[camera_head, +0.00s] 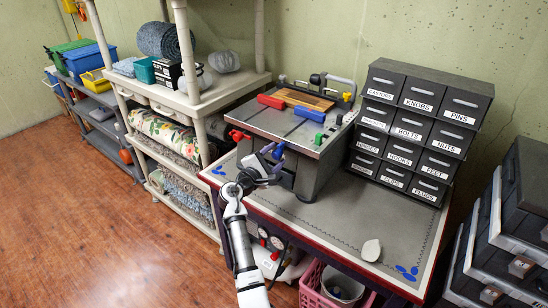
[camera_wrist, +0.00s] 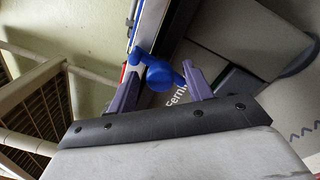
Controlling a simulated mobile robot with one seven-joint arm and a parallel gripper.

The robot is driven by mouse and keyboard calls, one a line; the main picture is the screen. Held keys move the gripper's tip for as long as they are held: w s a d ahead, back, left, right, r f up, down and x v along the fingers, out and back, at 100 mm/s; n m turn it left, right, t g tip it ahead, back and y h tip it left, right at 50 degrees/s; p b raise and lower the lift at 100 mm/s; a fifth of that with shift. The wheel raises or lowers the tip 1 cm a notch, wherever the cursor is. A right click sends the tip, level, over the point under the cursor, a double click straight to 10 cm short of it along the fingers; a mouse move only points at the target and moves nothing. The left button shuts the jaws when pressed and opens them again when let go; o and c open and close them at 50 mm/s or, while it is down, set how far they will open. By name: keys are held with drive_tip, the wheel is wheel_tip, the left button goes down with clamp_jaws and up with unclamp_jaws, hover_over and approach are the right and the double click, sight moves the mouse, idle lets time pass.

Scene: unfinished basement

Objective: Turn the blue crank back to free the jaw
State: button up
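The blue crank (camera_head: 278,150) is on the front side of a grey bench-top machine (camera_head: 303,160). In the wrist view the crank (camera_wrist: 160,76) lies between the purple fingers of my gripper (camera_wrist: 160,88). The fingers stand wide apart on either side of it; the right one is close to its blue end, and I cannot tell if they touch. In the head view my gripper (camera_head: 268,156) is at the machine's front. On the machine's top are a red bar (camera_head: 271,101), a blue bar (camera_head: 310,115) and a wooden plate (camera_head: 303,97). I cannot tell how tightly the jaw sits.
A red crank (camera_head: 238,135) is left of the blue one, and a green piece (camera_head: 320,138) is at the right. A labelled drawer cabinet (camera_head: 416,128) stands right of the machine. A pale stone-like object (camera_head: 371,250) lies on the bench mat. A shelf unit (camera_head: 178,104) is at the left.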

drive_tip(key=shift+s, duration=0.1)
drive_tip(key=b+v, duration=0.4)
drive_tip(key=v, duration=0.9)
drive_tip(key=shift+s+a, duration=0.25)
